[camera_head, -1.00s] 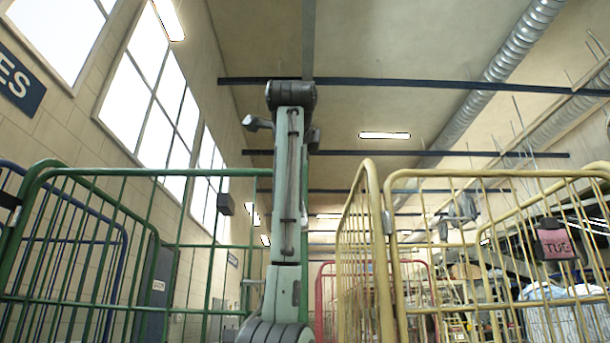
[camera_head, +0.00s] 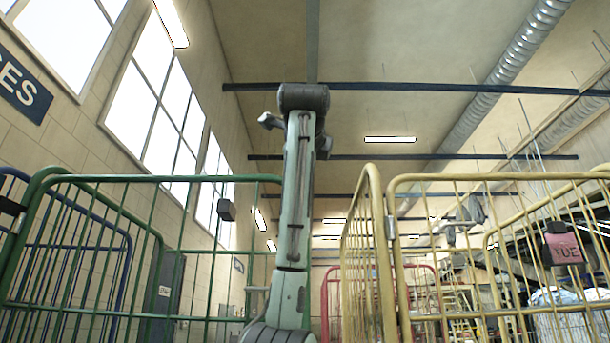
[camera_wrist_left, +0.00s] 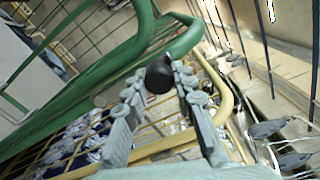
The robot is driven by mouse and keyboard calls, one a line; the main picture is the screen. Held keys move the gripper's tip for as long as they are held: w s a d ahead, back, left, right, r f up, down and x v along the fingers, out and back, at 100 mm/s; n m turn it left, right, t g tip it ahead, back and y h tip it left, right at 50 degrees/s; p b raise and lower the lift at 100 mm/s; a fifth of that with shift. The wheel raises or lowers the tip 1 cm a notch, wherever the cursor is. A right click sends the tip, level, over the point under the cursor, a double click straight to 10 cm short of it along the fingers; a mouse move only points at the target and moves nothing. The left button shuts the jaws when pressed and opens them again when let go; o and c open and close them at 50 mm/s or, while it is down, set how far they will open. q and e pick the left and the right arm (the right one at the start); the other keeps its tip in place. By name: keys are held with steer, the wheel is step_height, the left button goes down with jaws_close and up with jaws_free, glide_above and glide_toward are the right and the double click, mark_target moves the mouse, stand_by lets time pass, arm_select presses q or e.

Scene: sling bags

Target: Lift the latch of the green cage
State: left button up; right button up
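The green cage (camera_head: 160,179) stands at the left in the head view, with a small dark box (camera_head: 227,210) on its bars. Its green tubing (camera_wrist_left: 120,62) also crosses the left wrist view. There my left gripper (camera_wrist_left: 156,82) has its two fingers spread, with a black round-ended knob (camera_wrist_left: 160,74) between or just beyond the tips. I cannot tell whether they touch it. I take this knob to be part of the latch. In the head view my arm stands upright at the centre and hides the cage's right edge. My right gripper is not in view.
A yellow cage (camera_head: 490,177) stands close at the right, and its tubing (camera_wrist_left: 226,100) shows near my left fingers. A blue cage (camera_head: 126,255) stands at far left and a red cage (camera_head: 326,300) behind. A pink tag (camera_head: 564,249) hangs at the right.

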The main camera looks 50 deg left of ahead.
arm_select(q)
steer(key=o, duration=0.4)
steer(key=shift+w+d, duration=0.1)
steer(key=shift+d, duration=0.05)
steer(key=v, duration=1.2)
steer(key=shift+f, duration=0.1)
